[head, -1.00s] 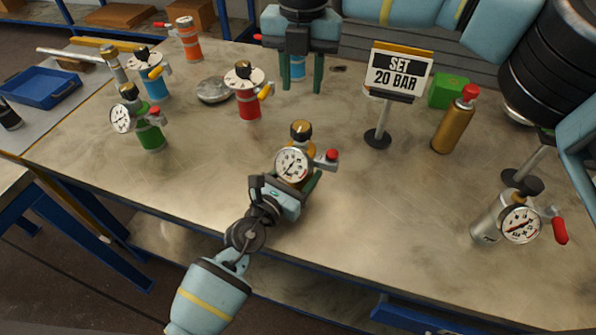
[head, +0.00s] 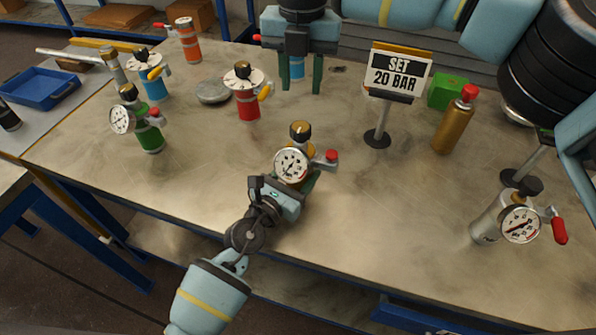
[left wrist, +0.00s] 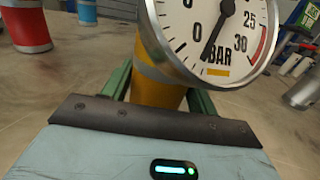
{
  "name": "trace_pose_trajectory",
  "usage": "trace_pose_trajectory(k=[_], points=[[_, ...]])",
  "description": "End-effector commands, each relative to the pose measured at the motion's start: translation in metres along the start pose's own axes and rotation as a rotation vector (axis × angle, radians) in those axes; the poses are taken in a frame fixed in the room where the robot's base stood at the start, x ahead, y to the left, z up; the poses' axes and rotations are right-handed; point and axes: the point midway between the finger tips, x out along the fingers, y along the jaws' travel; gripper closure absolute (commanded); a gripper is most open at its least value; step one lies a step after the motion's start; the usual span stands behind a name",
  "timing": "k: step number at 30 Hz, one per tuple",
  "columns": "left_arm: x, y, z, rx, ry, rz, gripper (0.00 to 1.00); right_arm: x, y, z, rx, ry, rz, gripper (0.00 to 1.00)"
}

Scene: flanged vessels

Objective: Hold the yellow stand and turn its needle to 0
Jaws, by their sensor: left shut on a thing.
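The yellow stand (head: 299,149) is upright near the table's front middle, with a dark knob (head: 301,131) on top, a round white gauge and a red-ended side handle (head: 331,156). My left gripper (head: 291,190) is shut on its body, which also shows between the green fingers in the left wrist view (left wrist: 157,88). The gauge (left wrist: 214,25) is cut off at the top there. Its dark needle points down, between the 0 and the BAR lettering, close to the 0. My right gripper (head: 303,86) is open at the back, with a blue vessel (head: 297,68) partly hidden between or behind its fingers.
Green (head: 150,138), red (head: 248,105), blue (head: 154,84) and orange (head: 188,42) vessels stand to the left. A "SET 20 BAR" sign (head: 399,73), gold bottle (head: 454,123) and silver gauge vessel (head: 490,222) stand to the right.

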Motion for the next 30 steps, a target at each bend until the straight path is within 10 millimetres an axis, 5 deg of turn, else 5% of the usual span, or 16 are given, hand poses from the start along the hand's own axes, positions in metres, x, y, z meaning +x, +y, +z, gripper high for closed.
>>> trace_pose_trajectory(k=[28, 30], points=[[-0.0003, 0.0001, -0.0007, 0.000, 0.001, 0.000, 0.85, 0.0001, 0.0000, 0.0000, 0.000, 0.000, 0.000, 0.64], [-0.0003, 0.0001, -0.0007, 0.001, 0.001, 0.000, 0.85, 0.0000, 0.0000, 0.0000, -0.002, 0.000, 0.000, 0.56]])
